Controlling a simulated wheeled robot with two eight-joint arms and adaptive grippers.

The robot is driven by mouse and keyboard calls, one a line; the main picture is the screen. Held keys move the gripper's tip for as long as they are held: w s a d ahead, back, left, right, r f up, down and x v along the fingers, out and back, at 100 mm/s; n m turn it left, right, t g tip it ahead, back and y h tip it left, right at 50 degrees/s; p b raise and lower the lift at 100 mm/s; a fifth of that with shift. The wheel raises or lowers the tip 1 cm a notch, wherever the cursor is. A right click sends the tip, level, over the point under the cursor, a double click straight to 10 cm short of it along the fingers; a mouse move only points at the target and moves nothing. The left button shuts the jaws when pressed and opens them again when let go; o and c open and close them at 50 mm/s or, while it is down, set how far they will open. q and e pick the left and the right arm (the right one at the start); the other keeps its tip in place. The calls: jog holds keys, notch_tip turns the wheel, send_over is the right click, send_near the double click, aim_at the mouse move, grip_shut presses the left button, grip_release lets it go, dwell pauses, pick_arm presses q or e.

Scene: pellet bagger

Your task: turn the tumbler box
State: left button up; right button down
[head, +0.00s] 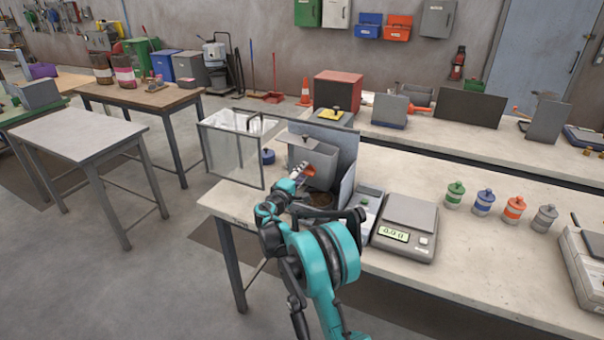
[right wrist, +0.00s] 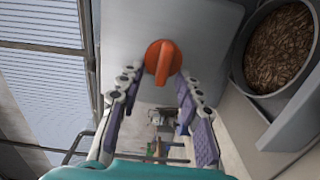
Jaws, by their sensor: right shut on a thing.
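The tumbler box appears to be the grey metal box (head: 317,163) near the left end of the bench, in front of an upright grey panel. In the right wrist view an orange knob (right wrist: 162,60) sits on a flat grey face of the box (right wrist: 205,30). My right gripper (head: 302,178) reaches the box from the front. In the wrist view the fingertips of my right gripper (right wrist: 160,78) flank the knob and are shut on it. The knob's grip points down in that view. My left gripper is not in view.
A round bin of brown pellets (right wrist: 280,45) is close on the right in the wrist view. A clear-walled bin (head: 230,155) stands left of the box. A scale (head: 408,222) and several small coloured-lid jars (head: 484,202) are to the right. Bench space before the jars is clear.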

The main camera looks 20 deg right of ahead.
jog(key=shift+s+f+n, duration=0.1)
jog(key=shift+f+n, duration=0.1)
jog(key=shift+n, duration=0.1)
dwell(0.4)
jog(key=c, duration=1.1)
grip_release()
jog(key=shift+d, duration=0.1)
jog(key=shift+o, duration=0.4)
jog(key=shift+r, duration=0.1)
jog(key=v, duration=1.2)
